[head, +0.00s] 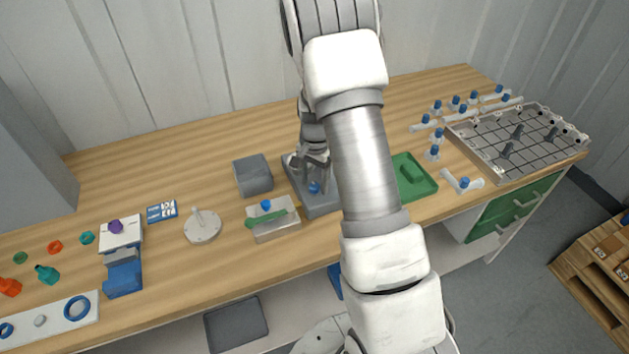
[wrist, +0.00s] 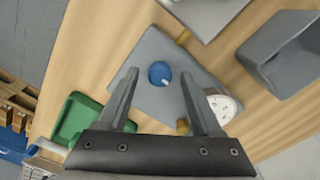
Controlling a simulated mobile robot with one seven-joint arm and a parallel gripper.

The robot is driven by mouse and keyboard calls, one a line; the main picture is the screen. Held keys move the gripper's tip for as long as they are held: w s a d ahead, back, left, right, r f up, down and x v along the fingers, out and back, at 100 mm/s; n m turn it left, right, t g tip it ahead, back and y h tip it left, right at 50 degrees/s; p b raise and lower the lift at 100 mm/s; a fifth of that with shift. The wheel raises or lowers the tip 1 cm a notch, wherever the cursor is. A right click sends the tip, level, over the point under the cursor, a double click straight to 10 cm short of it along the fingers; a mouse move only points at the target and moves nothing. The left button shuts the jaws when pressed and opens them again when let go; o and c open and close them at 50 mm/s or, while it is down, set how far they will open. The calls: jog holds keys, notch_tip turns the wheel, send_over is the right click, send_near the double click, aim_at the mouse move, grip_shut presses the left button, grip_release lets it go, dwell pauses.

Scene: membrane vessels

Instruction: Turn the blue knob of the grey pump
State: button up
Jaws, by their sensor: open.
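The grey pump (head: 320,208) stands on the wooden table near the middle, partly hidden by my arm in the head view. Its blue knob (head: 314,188) is on the top face. In the wrist view the pump (wrist: 152,48) fills the middle, with the round blue knob (wrist: 159,73) on its flat top and a white dial (wrist: 222,106) at one side. My gripper (wrist: 160,72) is open and empty, its fingertips appearing on either side of the knob with gaps to both. In the head view my gripper (head: 316,163) is above the pump. I cannot tell whether the fingertips are down at knob height.
A grey block (head: 253,176) and a metal box with a green-handled item (head: 270,218) stand left of the pump. A green tray (head: 413,180) lies to its right. A metal grid tray (head: 520,140) and several blue-capped fittings are farther right.

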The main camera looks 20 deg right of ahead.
jog(key=shift+f, duration=0.2)
jog(key=shift+c, duration=0.2)
grip_shut()
